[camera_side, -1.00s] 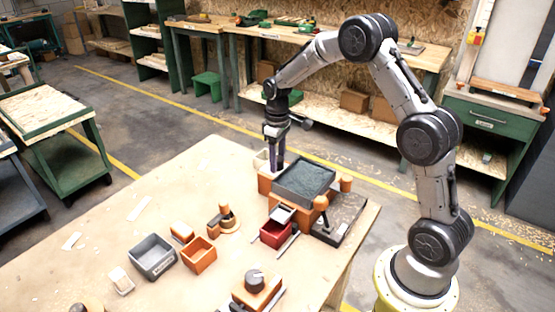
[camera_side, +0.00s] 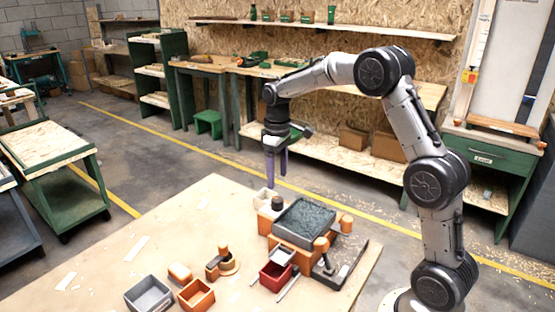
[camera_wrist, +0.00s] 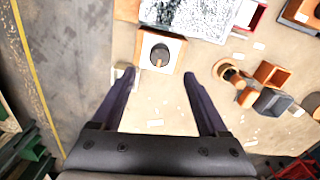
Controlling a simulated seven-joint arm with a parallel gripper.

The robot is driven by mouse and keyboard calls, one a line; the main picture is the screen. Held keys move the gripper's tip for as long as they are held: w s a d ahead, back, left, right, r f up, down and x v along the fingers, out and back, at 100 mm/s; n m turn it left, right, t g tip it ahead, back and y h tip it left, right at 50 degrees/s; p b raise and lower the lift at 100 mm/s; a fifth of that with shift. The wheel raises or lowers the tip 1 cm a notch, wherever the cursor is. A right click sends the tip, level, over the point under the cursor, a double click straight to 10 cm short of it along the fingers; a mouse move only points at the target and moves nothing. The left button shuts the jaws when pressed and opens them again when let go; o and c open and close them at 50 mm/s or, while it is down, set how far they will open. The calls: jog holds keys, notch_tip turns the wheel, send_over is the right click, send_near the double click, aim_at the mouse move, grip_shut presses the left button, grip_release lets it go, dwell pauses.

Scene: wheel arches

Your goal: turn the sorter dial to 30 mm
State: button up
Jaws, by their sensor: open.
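A dark round knob (camera_wrist: 160,54) with a light pointer mark sits on a pale-topped orange block (camera_wrist: 177,48) in the wrist view. In the side view the knob (camera_side: 277,203) shows small, beside the tray's left end. Its scale is too small to read. My gripper (camera_side: 277,180) is above the knob and apart from it, pointing down. In the wrist view my gripper (camera_wrist: 157,82) is open and empty, with its purple fingers wide apart below the block's image.
A tray of grey granules (camera_side: 304,222) adjoins the knob block. A small white bin (camera_side: 262,198) stands at its left. A red bin (camera_side: 276,276), orange bin (camera_side: 197,295) and grey bin (camera_side: 148,296) stand forward. Bare tabletop (camera_side: 190,235) lies to the left.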

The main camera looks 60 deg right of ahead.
jog(key=shift+r, duration=2.4)
jog(key=s+a+r+n+t, duration=0.1)
jog(key=s+a+r+t, duration=0.3)
jog(key=s+a+r, duration=0.8)
jog(key=s+f+m, duration=0.1)
jog(key=s+f, duration=0.3)
jog(key=s, duration=0.4)
jog(key=s+a+f+m+t, duration=0.1)
jog(key=s+f, duration=0.3)
jog(key=s, duration=0.4)
jog(key=shift+f+t, duration=0.25)
jog(key=shift+t, duration=0.05)
jog(key=shift+s, duration=0.1)
